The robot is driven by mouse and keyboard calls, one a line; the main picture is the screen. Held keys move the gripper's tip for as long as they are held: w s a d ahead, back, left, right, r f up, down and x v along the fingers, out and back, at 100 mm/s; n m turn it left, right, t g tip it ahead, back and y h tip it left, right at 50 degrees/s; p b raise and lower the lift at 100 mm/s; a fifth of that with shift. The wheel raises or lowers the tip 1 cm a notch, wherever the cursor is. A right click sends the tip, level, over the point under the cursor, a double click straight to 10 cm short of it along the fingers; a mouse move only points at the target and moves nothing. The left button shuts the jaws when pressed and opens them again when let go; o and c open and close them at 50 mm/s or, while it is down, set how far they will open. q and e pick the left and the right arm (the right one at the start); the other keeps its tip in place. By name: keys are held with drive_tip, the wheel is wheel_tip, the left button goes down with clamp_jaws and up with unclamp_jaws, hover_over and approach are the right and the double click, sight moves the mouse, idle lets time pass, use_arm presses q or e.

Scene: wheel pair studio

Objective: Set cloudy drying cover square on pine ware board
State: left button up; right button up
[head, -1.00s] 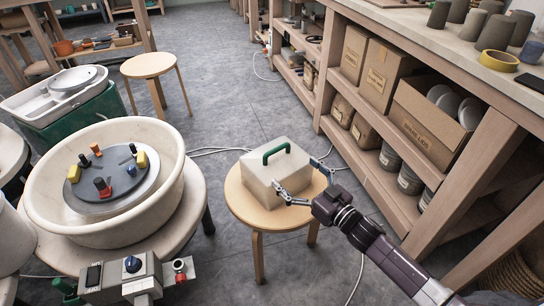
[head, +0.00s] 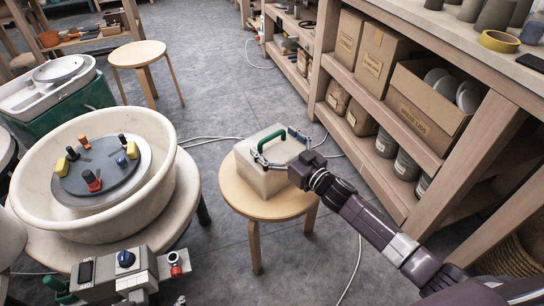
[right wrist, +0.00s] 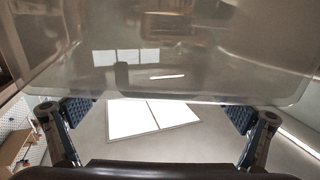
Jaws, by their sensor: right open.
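The cloudy drying cover (head: 264,178) is a pale translucent box with a green handle (head: 266,135) on top. It sits upright on a round wooden stool (head: 240,200). In the right wrist view its cloudy wall (right wrist: 200,50) fills the upper part. My right gripper (head: 279,147) is open at the top of the cover, its two fingers apart near the handle. In the right wrist view the space between the fingers (right wrist: 155,125) shows nothing held. I cannot pick out the pine ware board. My left gripper is not in view.
A potter's wheel (head: 95,170) in a cream basin stands at the left. A wooden shelf unit (head: 390,180) with cardboard boxes (head: 428,105) lines the right. Another round stool (head: 138,53) stands behind. Cables (head: 205,139) cross the open grey floor.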

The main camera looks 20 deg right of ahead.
drive_tip(key=shift+w+a, duration=0.1)
drive_tip(key=shift+w, duration=0.2)
drive_tip(key=c, duration=1.7)
drive_tip(key=shift+r, duration=0.1)
drive_tip(key=shift+c, duration=0.7)
drive_tip(key=shift+r, duration=0.15)
